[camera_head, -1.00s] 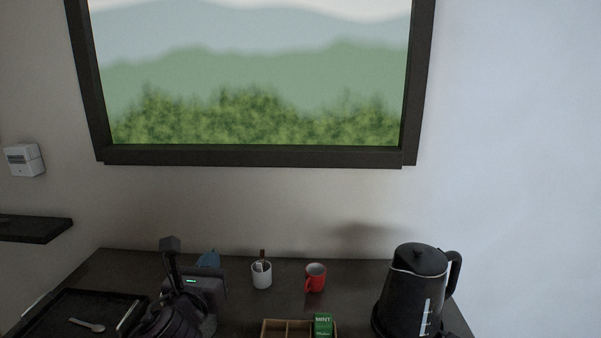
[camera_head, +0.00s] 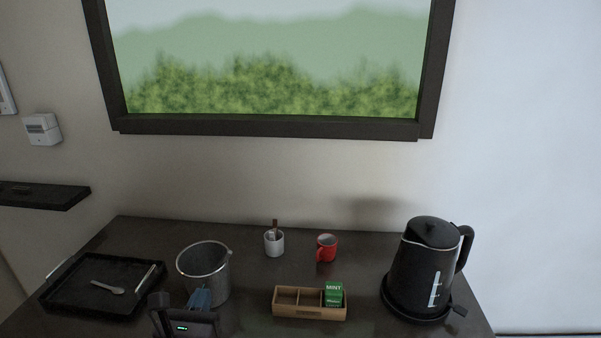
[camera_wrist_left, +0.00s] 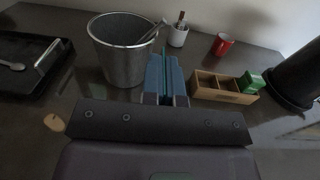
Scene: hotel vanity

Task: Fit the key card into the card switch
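The card switch (camera_head: 42,129) is a small white box on the wall at the left of the head view, above a dark shelf. My left gripper (camera_head: 200,298) is low in the head view, in front of the metal bucket, with blue fingers. In the left wrist view its fingers (camera_wrist_left: 166,76) are close together. A thin teal edge, seemingly the key card (camera_wrist_left: 163,55), shows between them and past their tips; most of it is hidden. The gripper is well to the right of the switch and apart from it. My right gripper is not in view.
On the dark counter are a black tray (camera_head: 75,300) with a spoon, a metal bucket (camera_head: 203,262), a white cup (camera_head: 274,243), a red mug (camera_head: 327,247), a wooden box (camera_head: 310,313) with green packets and a black kettle (camera_head: 428,265). A dark shelf (camera_head: 45,196) juts out below the switch.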

